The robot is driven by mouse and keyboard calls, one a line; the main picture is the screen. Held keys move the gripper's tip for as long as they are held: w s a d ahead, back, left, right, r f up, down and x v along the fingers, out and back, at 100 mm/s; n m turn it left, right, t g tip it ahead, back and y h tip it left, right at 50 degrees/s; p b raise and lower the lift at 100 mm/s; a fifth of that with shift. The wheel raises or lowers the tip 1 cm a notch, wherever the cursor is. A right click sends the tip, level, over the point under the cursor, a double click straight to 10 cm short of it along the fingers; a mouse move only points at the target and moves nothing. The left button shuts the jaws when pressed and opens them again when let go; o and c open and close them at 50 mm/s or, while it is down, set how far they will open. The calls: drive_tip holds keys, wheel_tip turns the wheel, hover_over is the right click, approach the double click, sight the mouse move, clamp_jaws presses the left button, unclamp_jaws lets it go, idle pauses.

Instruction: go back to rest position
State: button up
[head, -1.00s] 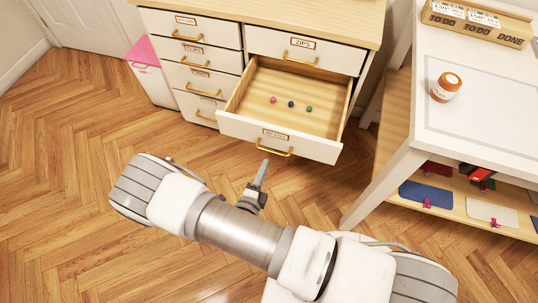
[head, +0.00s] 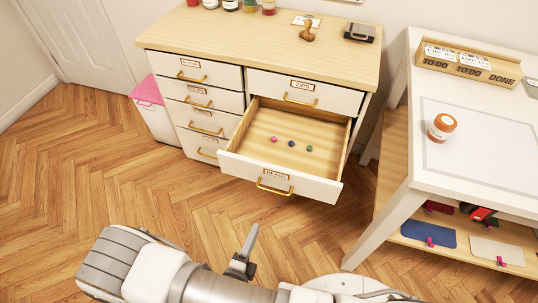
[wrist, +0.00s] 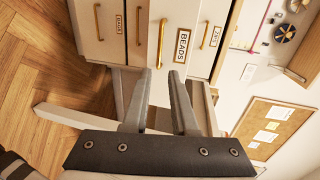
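My gripper (head: 247,246) is in front of the dresser, apart from the open drawer. In the wrist view my gripper (wrist: 161,75) shows two fingers spread with a gap and nothing between them. The drawer labelled BEADS (head: 325,189) stands pulled out. A pink bead (head: 273,139), a blue bead (head: 291,143) and a green bead (head: 309,148) lie on its floor. The drawer front with its BEADS label also shows in the wrist view (wrist: 194,22).
A white table (head: 480,165) with an orange-and-white jar (head: 441,127) stands at the right, with a shelf below. A white bin with a pink lid (head: 147,91) stands left of the dresser (head: 340,58). The wooden floor (head: 90,170) at left is clear.

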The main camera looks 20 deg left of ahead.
drive_tip(key=w+d+r+m+g+h+p, duration=0.2)
drive_tip(key=w+d+r+m+g+h, duration=0.25)
drive_tip(key=r+m, duration=0.55)
drive_tip(key=w+d+r+m+g+h+p, duration=0.1)
drive_tip(key=w+d+r+m+g+h, duration=0.3)
drive_tip(key=r+m, duration=0.65)
drive_tip(key=s+d+r+m+y+p, duration=0.2)
drive_tip(key=d+r+m, duration=0.4)
drive_tip(key=r+m, duration=0.4)
drive_tip(key=s+d+r+m+g+y+p, duration=0.1)
drive_tip(key=d+r+m+y, duration=0.3)
drive_tip(key=r+m, duration=0.7)
drive_tip(key=s+d+r+m+y+p, duration=0.3)
drive_tip(key=d+r+m, duration=0.6)
drive_tip(key=m, duration=0.3)
drive_tip(key=shift+s+r, duration=0.2)
drive_tip(key=shift+r, duration=0.45)
drive_tip(key=shift+g, duration=0.25)
